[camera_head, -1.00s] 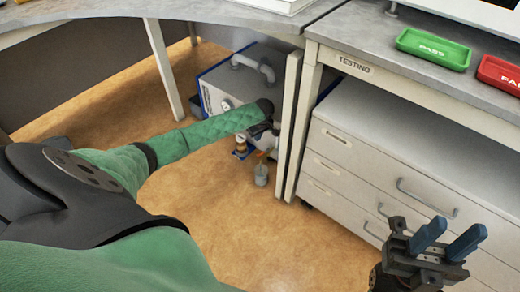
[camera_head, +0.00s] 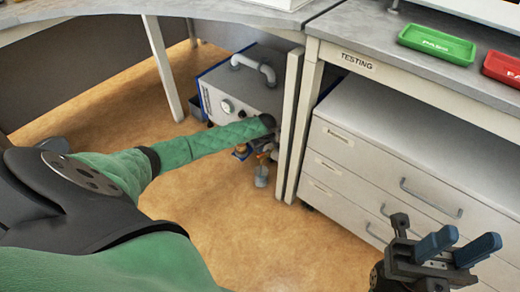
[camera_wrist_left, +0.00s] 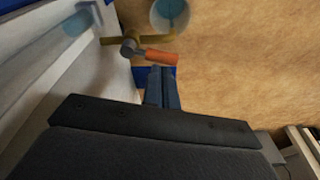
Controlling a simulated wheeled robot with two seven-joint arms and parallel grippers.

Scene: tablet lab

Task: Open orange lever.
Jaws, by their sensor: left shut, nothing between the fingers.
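The orange lever (camera_wrist_left: 160,57) shows in the left wrist view as a short orange handle on a grey pivot, with a brass pipe fitting (camera_wrist_left: 112,40) beside it. It points to the right, roughly crosswise to my fingers. My left gripper (camera_wrist_left: 160,70) is shut and empty, its tips just below the lever; I cannot tell whether they touch it. In the head view my left forearm covers most of the left gripper and the lever area, at the grey machine's (camera_head: 238,90) lower front. My right gripper (camera_head: 470,240) is open and empty in front of the drawers.
A table leg (camera_head: 289,125) stands close to the right of the machine. A small grey cup (camera_head: 262,176) hangs below the fitting. A white drawer unit (camera_head: 385,165) stands under the testing bench, which bears a green tray (camera_head: 437,44) and a red tray (camera_head: 503,68). The floor in front is clear.

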